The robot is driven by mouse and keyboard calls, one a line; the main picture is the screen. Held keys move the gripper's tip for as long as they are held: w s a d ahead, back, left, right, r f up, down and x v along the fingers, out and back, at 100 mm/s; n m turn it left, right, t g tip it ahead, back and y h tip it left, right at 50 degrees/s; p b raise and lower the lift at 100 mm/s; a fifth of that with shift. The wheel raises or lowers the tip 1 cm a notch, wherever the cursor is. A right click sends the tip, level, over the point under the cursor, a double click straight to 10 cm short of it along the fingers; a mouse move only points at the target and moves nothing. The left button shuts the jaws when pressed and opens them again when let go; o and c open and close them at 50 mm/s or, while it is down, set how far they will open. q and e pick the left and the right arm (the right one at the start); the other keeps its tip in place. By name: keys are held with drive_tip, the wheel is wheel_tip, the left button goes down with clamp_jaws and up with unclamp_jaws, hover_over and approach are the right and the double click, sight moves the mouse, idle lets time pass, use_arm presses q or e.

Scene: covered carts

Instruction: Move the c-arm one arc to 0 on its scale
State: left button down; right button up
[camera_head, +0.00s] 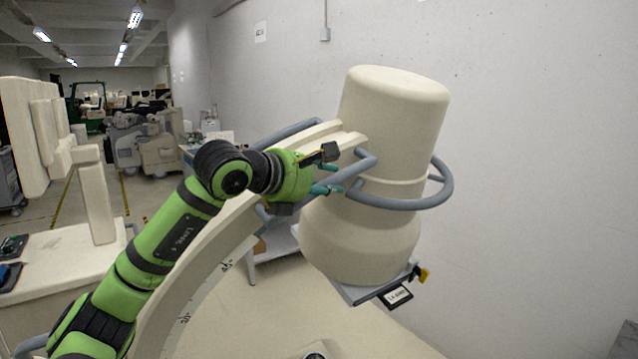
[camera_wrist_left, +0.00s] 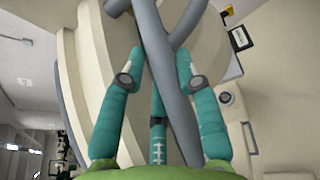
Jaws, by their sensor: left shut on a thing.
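The c-arm one arc (camera_head: 190,283) is a cream curved beam rising from the lower left to a large cream cylindrical head (camera_head: 393,120). Its dark scale marks (camera_head: 225,266) run along the side of the arc; the numbers are too small to read surely. A grey tube handle (camera_head: 410,203) loops around the head. My left gripper (camera_head: 332,178) is at the left end of this handle, shut on it. In the left wrist view, the teal fingers (camera_wrist_left: 158,68) stand on both sides of the grey tube (camera_wrist_left: 157,45). My right gripper is not in view.
A label plate (camera_head: 397,296) and a yellow knob (camera_head: 423,274) sit under the head. A bare grey wall (camera_head: 540,150) is behind and to the right. Another cream machine (camera_head: 60,140) stands at the left, with carts (camera_head: 150,145) farther back.

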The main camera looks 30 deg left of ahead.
use_arm(q)
drive_tip(key=shift+w+r, duration=0.1)
drive_tip(key=shift+r, duration=0.15)
drive_tip(key=c, duration=0.9)
unclamp_jaws()
drive_tip(key=shift+o, duration=0.2)
drive_tip(key=shift+w+f, duration=0.1)
drive_tip(key=shift+f, duration=0.1)
drive_tip(key=v, duration=1.2)
